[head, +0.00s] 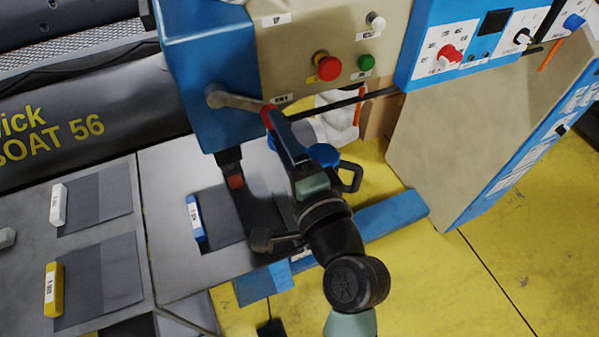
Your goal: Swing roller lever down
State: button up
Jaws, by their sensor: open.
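The roller lever (240,101) is a grey bar on the front of the blue machine housing (205,65). It runs from a round pivot at the left to a red knob (267,117) at its right end, tilted slightly down to the right. My gripper (275,122) reaches up from below, with its tip at the red knob. The jaws are open; the knob is partly hidden, and I cannot tell whether they touch it.
Above the lever is a beige panel with a red button (328,67) and a green button (366,62). A blue-and-beige control cabinet (480,120) stands at right. A grey table (180,265) with a blue labelled block (195,219) lies below left. Yellow floor (490,270) is clear at lower right.

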jog(key=b+v, duration=0.2)
jog(key=v, duration=0.6)
jog(key=shift+s, duration=0.1)
jog(key=w+a+r+n+t+h, duration=0.15)
jog(key=r+n, duration=0.25)
jog(key=r, duration=0.6)
jog(key=w+r+n+t, duration=0.3)
jog(key=r+n, duration=0.2)
jog(key=r, duration=0.5)
jog(key=s+a+r+n+t+h, duration=0.1)
jog(key=s+r+n+t+h, duration=0.1)
jog(key=r, duration=0.6)
jog(key=s+a+r+n+t+h, duration=0.1)
jog(key=s+r+n+t+h, duration=0.1)
jog(key=r, duration=0.7)
jog(key=s+t, duration=0.1)
jog(key=s, duration=0.1)
jog(key=shift+s+r+n+t, duration=0.3)
jog(key=shift+r+n+t, duration=0.05)
jog(key=shift+n, duration=0.05)
